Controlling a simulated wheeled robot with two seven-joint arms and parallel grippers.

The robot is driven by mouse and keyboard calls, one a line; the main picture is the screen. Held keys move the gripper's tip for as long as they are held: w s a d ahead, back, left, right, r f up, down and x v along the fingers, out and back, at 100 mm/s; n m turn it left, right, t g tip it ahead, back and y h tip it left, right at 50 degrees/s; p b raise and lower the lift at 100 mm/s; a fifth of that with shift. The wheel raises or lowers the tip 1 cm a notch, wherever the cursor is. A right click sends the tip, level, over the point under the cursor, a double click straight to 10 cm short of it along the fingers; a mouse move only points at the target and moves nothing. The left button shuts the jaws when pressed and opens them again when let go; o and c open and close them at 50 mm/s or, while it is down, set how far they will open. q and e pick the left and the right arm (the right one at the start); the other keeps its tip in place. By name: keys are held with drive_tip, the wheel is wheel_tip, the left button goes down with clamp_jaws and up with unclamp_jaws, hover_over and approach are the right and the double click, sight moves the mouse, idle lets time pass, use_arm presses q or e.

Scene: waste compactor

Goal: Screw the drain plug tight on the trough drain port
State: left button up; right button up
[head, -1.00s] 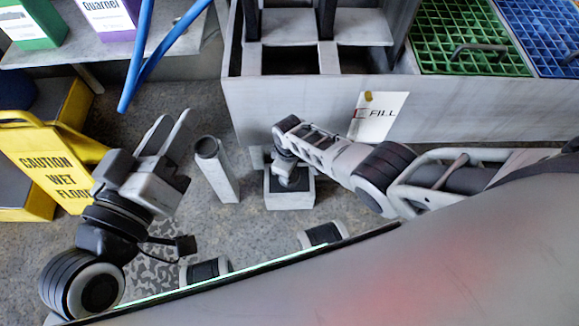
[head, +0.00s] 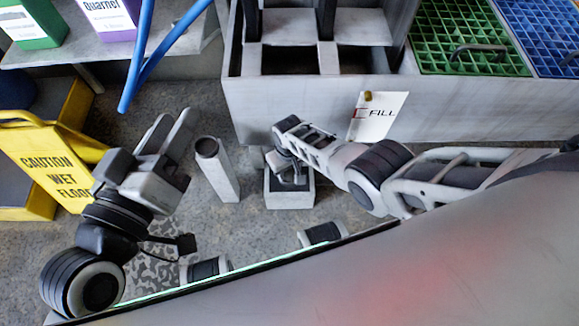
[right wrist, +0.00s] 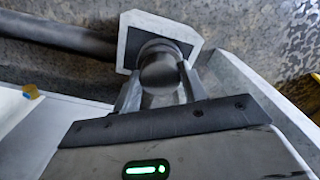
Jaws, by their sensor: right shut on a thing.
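My right gripper (right wrist: 158,88) is shut on a round grey drain plug (right wrist: 160,74), with one finger on each side of it. Behind the plug, in the right wrist view, is a pale block with a dark face (right wrist: 150,42). In the head view my right gripper (head: 285,165) points down at the low pale square block (head: 290,199) at the foot of the trough (head: 290,110); the plug is mostly hidden there. Whether the plug is seated on the drain port cannot be told. My left gripper (head: 174,128) is open and empty, at left above the floor.
A short upright grey pipe (head: 222,180) stands between my grippers. A yellow wet-floor sign (head: 50,165) stands at far left. A white FILL card (head: 377,116) is on the trough front. Blue pipes (head: 160,60) hang at upper left. Green grating (head: 465,40) lies at upper right.

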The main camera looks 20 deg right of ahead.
drive_tip(key=shift+a, duration=0.1)
drive_tip(key=m, duration=0.5)
drive_tip(key=o, duration=1.2)
drive_tip(key=shift+c, duration=0.6)
